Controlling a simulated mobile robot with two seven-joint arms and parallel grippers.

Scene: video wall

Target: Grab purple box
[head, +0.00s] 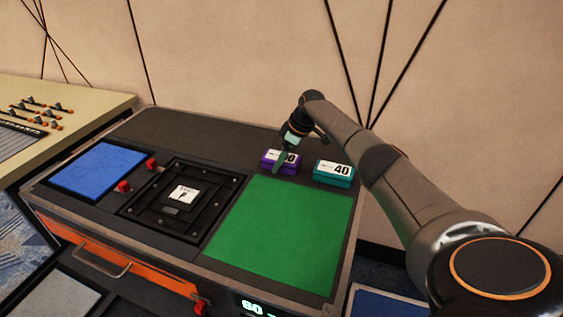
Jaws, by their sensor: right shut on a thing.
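The purple box (268,166) with a white label on top sits at the back of the dark table top, just behind the green mat. My right gripper (283,163) reaches down from above and is shut on the purple box. A finger covers part of its label and front side. I cannot tell whether the box is lifted; it looks level and at the table surface. My left gripper does not show.
A teal box (333,174) labelled 40 stands close to the right of the purple box. The green mat (283,232) is bare. A black framed plate (178,200) with a white-labelled item, a blue mat (98,170) and red clips lie left. A wall rises behind.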

